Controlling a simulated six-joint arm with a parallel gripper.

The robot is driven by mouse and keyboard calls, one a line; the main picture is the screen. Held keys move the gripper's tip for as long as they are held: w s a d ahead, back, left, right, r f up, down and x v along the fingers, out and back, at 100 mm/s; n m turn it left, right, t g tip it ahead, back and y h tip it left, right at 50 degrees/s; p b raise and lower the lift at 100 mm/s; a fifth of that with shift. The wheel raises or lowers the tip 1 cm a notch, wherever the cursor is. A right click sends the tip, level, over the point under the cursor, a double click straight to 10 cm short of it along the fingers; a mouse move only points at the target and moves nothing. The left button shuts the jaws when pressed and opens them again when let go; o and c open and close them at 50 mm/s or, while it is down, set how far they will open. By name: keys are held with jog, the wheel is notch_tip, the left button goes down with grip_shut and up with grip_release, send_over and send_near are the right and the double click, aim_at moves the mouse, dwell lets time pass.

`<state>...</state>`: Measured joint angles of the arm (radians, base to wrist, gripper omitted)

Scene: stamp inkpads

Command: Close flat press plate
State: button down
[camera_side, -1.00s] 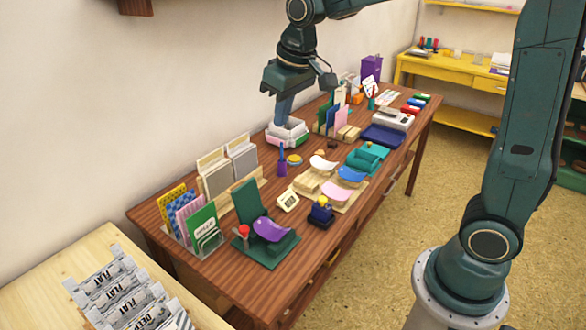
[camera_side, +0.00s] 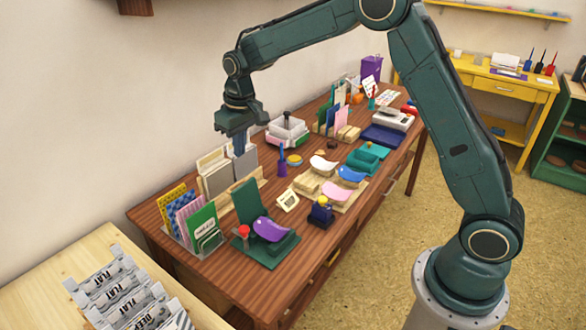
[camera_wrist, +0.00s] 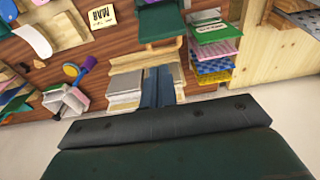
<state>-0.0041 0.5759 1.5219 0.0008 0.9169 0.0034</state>
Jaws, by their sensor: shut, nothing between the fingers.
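A dark green press (camera_side: 283,247) stands near the front left of the wooden table, with a purple curved pad (camera_side: 270,229) on its base. Its flat green plate (camera_side: 246,200) stands raised at the back of the base; a green panel that looks like this plate shows at the top of the wrist view (camera_wrist: 160,22). A red knob (camera_side: 243,231) is beside the plate. My gripper (camera_side: 239,150) is shut and empty, pointing down above the rack of grey boards, behind the press and apart from it. Its fingers (camera_wrist: 158,90) show together in the wrist view.
Coloured cards (camera_side: 184,214) stand in racks left of the press. A white box with a dark knob (camera_side: 287,131) is farther back.

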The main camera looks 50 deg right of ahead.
aim_at(248, 188)
jog(key=shift+f, duration=0.15)
notch_tip(248, 188, down, 10)
jog(key=w, duration=0.1)
dwell(0.6)
jog(key=shift+s+r, duration=0.1)
jog(key=shift+r, duration=0.15)
jog(key=shift+s+r+t, duration=0.15)
jog(key=shift+s+t, duration=0.7)
jog(key=shift+s, duration=0.05)
jog(key=shift+s+r+t, duration=0.1)
jog(key=shift+s+t, duration=0.75)
jog(key=shift+t, duration=0.7)
jog(key=s+f, duration=0.2)
jog(key=s, duration=0.2)
jog(key=s+f, duration=0.3)
jog(key=s, duration=0.1)
jog(key=s+f, duration=0.3)
jog(key=s, duration=0.1)
jog(key=shift+s, duration=0.15)
jog(key=shift+s+f, duration=0.2)
jog(key=shift+f, duration=0.4)
jog(key=shift+s+f, duration=0.2)
jog(key=shift+f, duration=0.4)
jog(key=shift+f, duration=0.1)
